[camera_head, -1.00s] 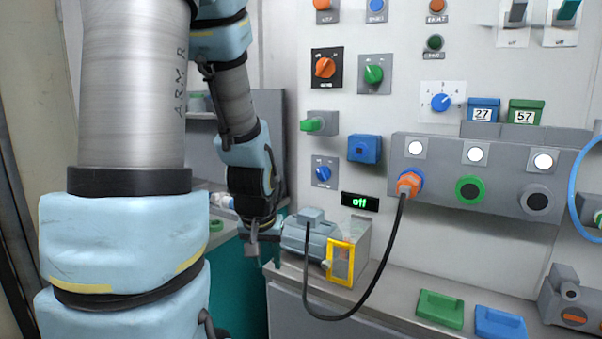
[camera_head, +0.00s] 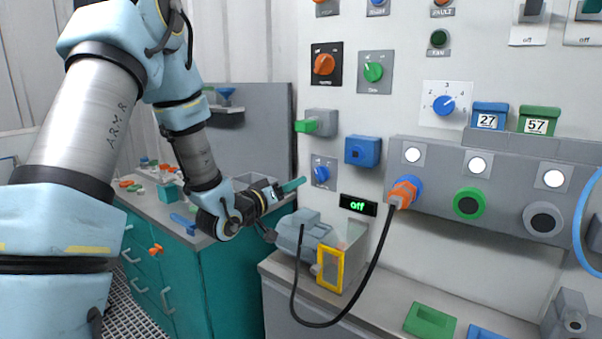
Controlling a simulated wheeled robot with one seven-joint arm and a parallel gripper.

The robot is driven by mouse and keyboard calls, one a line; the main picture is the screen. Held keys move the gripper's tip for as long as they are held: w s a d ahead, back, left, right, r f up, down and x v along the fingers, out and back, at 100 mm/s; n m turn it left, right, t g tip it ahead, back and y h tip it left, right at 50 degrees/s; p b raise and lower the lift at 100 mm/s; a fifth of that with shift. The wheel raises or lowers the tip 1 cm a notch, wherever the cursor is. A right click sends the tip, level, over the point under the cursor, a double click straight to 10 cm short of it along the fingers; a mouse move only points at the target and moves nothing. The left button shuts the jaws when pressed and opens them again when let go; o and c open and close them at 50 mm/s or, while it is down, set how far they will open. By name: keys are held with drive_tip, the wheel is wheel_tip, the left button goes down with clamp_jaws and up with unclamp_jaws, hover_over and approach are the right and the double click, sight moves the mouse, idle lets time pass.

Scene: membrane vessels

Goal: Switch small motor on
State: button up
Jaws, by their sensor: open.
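The small motor (camera_head: 303,233) is a grey-blue body on the grey bench, with a yellow-framed clear guard (camera_head: 331,268) at its right. A small display (camera_head: 358,205) above it reads "off" in green. On the wall above are a blue rotary knob (camera_head: 321,172), a green side knob (camera_head: 307,126) and a blue box (camera_head: 362,151). My gripper (camera_head: 276,191) is open, left of the blue knob and above the motor's left end. It appears apart from both. Its fingers are small, and a teal bar (camera_head: 293,185) shows just beyond them; I cannot tell whether they touch.
A grey panel (camera_head: 480,185) with white lamps and large buttons is at right. A black cable (camera_head: 374,265) hangs from its orange plug (camera_head: 404,192) and loops before the motor. A teal drawer cabinet (camera_head: 170,265) stands at left. Green and blue blocks lie on the front right bench.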

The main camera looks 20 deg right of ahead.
sight(317, 173)
drive_tip(key=p+x, duration=0.3)
drive_tip(key=x, duration=0.5)
drive_tip(key=shift+w+d, duration=0.1)
drive_tip(key=shift+d, duration=0.15)
drive_tip(key=shift+w+d, duration=0.25)
drive_tip(key=shift+d, duration=0.25)
clamp_jaws()
